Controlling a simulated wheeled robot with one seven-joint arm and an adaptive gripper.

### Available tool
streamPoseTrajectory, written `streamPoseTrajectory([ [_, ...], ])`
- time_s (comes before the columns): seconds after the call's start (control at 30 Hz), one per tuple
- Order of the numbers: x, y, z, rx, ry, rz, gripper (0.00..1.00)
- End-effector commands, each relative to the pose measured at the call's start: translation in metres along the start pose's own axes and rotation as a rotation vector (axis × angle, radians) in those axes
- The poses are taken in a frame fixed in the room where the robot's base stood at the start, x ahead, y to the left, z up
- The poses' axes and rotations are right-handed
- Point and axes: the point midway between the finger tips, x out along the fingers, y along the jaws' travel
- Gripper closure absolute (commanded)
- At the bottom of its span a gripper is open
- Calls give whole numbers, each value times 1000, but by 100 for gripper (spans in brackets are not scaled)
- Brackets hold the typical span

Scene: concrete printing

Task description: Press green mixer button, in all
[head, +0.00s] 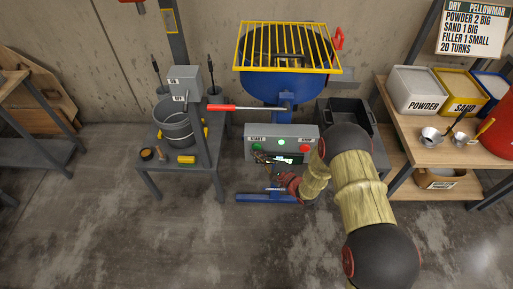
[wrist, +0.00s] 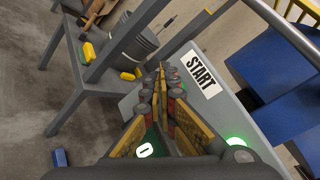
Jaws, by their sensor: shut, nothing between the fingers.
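The grey mixer control box (head: 283,131) hangs under the blue mixer, with START and STOP labels. My gripper (head: 260,158) is shut and empty, just below the green button in the head view. In the wrist view my fingertips (wrist: 162,68) lie left of the START label (wrist: 202,73). Whether any finger touches the button cannot be told.
A lit green lamp (head: 281,142) sits mid-panel, and the red stop button (head: 304,149) is to its right. The right shelf holds the powder bin (head: 417,91).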

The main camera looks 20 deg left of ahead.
Motion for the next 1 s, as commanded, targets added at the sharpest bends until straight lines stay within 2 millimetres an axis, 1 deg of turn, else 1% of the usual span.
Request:
streamPoseTrajectory([
  [0.47,-4,3,3,0,0,1,100],
  [1.0,-34,24,26,0,-1,1,100],
])
